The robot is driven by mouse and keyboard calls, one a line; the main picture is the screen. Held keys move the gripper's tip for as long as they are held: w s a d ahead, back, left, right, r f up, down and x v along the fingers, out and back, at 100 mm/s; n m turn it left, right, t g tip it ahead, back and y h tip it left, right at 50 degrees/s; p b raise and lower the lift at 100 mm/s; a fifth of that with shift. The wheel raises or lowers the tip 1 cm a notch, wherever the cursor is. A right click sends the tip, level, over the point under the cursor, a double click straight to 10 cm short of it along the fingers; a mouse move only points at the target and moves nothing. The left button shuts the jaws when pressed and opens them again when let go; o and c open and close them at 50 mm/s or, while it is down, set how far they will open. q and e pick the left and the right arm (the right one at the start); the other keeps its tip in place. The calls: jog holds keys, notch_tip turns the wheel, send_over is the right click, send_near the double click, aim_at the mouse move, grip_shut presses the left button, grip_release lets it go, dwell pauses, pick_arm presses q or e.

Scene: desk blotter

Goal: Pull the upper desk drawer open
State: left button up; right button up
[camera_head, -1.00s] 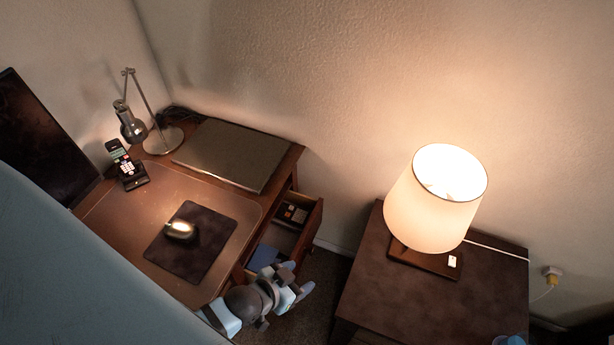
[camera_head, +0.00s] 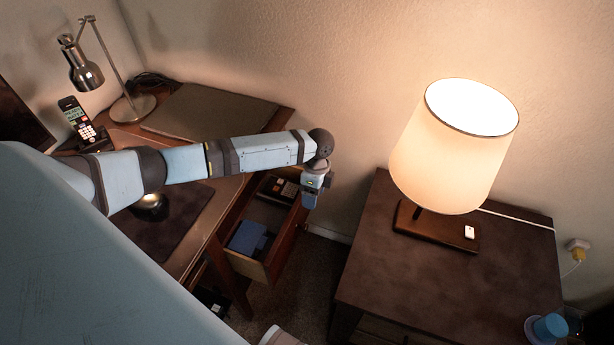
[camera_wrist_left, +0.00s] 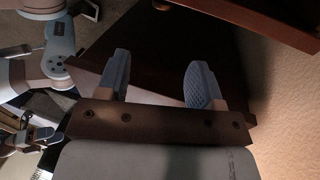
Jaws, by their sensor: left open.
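The upper desk drawer (camera_head: 284,248) stands pulled out from the right side of the desk, its inside showing from above. A dark calculator-like item (camera_head: 284,188) and a blue item (camera_head: 247,236) lie in it. My left arm reaches across the desk, and my left gripper (camera_head: 311,196) points down by the far end of the drawer front. In the left wrist view, the two blue-grey fingers of the left gripper (camera_wrist_left: 160,80) are apart with nothing held between them. A dark wooden panel (camera_wrist_left: 165,55) lies beyond them; contact cannot be told.
A side table (camera_head: 450,280) with a lit lamp (camera_head: 455,150) stands right of the drawer, with a carpet gap (camera_head: 310,270) between. A desk lamp (camera_head: 85,72) and phone (camera_head: 80,120) stand on the desk.

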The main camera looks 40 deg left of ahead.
aim_at(307, 225)
pick_arm(q)
jog(key=x, duration=0.4)
jog(key=b+x, duration=0.1)
jog(key=x, duration=0.4)
jog(key=a+b+x, duration=0.1)
jog(key=x, duration=0.3)
jog(key=shift+s+d+f, duration=0.1)
jog(key=shift+f, duration=0.1)
grip_shut()
jog(key=w+d, duration=0.2)
jog(key=d, duration=0.6)
jog(key=shift+d, duration=0.2)
